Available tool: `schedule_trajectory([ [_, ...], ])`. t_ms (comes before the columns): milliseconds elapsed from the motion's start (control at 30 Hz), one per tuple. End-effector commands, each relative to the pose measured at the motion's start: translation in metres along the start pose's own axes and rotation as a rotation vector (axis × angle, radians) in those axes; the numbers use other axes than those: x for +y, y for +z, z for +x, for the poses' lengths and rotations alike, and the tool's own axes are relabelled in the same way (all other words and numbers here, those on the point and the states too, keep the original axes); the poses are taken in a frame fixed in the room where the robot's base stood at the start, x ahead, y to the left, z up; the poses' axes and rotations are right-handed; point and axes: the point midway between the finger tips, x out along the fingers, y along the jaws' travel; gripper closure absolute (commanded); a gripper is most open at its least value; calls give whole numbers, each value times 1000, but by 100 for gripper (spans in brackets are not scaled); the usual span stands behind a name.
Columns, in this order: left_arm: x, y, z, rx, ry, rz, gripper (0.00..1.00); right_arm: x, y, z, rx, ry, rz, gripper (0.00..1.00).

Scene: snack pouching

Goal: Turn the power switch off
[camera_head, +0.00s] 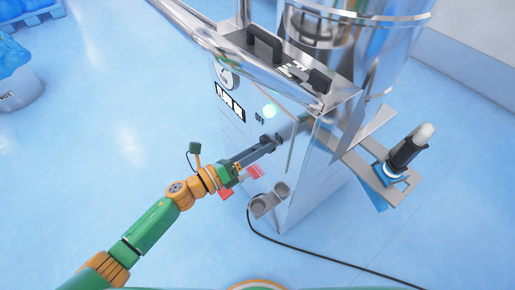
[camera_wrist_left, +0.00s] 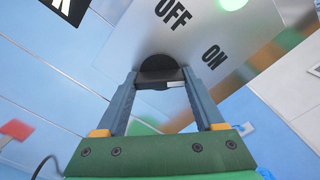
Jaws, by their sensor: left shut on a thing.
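The power switch (camera_wrist_left: 158,68) is a dark round knob on the machine's silver front panel (camera_head: 247,136). In the wrist view the OFF label is just above the knob and the ON label is to its right. A light mark shows on the knob's lower right edge. My left gripper (camera_wrist_left: 160,74) has one finger on each side of the knob and is shut on it. In the head view my left gripper (camera_head: 268,144) reaches the panel just below the labels and hides most of the knob. My right gripper is not in view.
A green lamp (camera_head: 269,111) glows above the labels, beside a black-and-white display (camera_head: 230,102). Grey cups (camera_head: 268,200) and a black cable (camera_head: 310,252) are low by the machine. A bracket with a dark nozzle (camera_head: 408,150) juts out right. The blue floor (camera_head: 90,150) at left is clear.

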Motion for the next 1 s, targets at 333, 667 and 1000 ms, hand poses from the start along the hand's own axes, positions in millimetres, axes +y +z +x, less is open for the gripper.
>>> schedule_trajectory([
  [333,-1,2,0,-2,1,-229,86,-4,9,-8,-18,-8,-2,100],
  [667,-2,2,0,-1,0,-543,86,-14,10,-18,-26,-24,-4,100],
  [1000,-2,2,0,-1,0,-867,86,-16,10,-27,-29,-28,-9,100],
])
